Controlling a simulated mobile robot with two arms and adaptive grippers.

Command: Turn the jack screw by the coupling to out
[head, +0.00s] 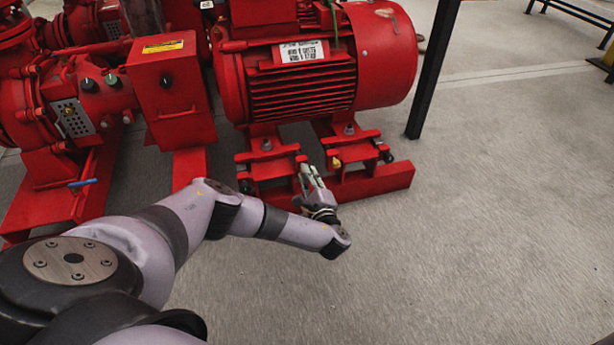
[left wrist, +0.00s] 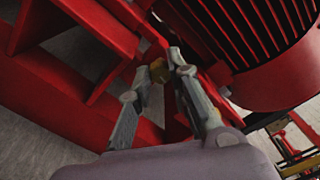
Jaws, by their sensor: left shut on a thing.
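My left gripper (head: 306,176) reaches the motor's red base, between the two motor feet. The red coupling guard (head: 168,88) stands to the left of the motor (head: 310,75). My right gripper is not in view.
Another small yellow fitting (head: 336,162) sits on the base right of my gripper. A red base rail (head: 380,182) runs just beside the gripper. A black post (head: 432,75) stands right of the motor. The floor in front and to the right is clear.

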